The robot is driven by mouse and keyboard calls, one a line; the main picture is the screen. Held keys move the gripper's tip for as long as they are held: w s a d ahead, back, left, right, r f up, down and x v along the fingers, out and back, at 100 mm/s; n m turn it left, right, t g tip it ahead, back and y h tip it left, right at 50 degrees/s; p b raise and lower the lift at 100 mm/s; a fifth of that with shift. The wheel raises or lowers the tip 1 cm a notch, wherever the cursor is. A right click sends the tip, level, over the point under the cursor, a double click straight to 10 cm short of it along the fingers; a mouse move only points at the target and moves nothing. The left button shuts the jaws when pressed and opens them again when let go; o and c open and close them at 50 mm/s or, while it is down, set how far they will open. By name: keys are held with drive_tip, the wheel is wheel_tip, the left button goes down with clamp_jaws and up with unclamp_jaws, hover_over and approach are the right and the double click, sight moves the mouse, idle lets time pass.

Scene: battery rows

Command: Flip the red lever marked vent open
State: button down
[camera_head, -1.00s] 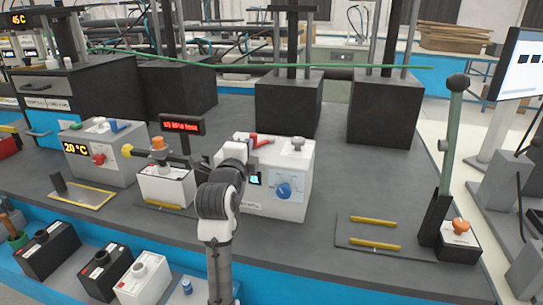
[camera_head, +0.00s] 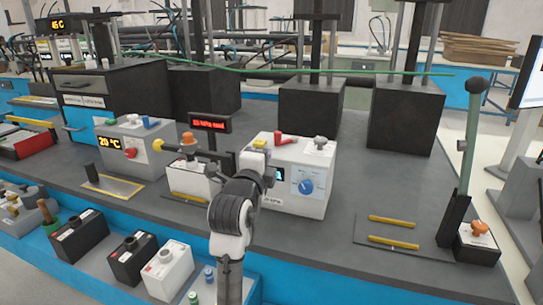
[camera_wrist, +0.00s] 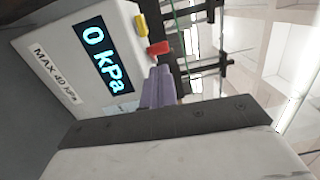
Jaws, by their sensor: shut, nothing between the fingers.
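The red lever (camera_head: 281,138) sits on top of a white box (camera_head: 312,165) with a blue dial, beside a yellow part (camera_head: 260,143). In the wrist view, the red lever (camera_wrist: 158,48) shows just beyond my fingertips, with the yellow part (camera_wrist: 140,24) past it. My gripper (camera_wrist: 162,72) is shut and empty, its fingers pointing along the box's display face towards the red lever. I cannot tell whether they touch. In the head view, my arm covers the box's left front and hides the fingertips. No vent marking is readable.
The box display (camera_wrist: 101,58) reads 0 kPa. A red-lit sign (camera_head: 210,122) and a smaller white box (camera_head: 194,178) stand to the left. A tall green-handled lever (camera_head: 467,150) stands at right. Bench space (camera_head: 350,205) right of the box is clear.

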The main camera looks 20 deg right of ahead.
drive_tip(key=s+a, duration=0.2)
drive_tip(key=s+a+b, duration=0.1)
drive_tip(key=a, duration=0.1)
drive_tip(key=shift+s+a+f, duration=0.2)
drive_tip(key=shift+s+a, duration=0.05)
drive_tip(key=shift+s, duration=0.15)
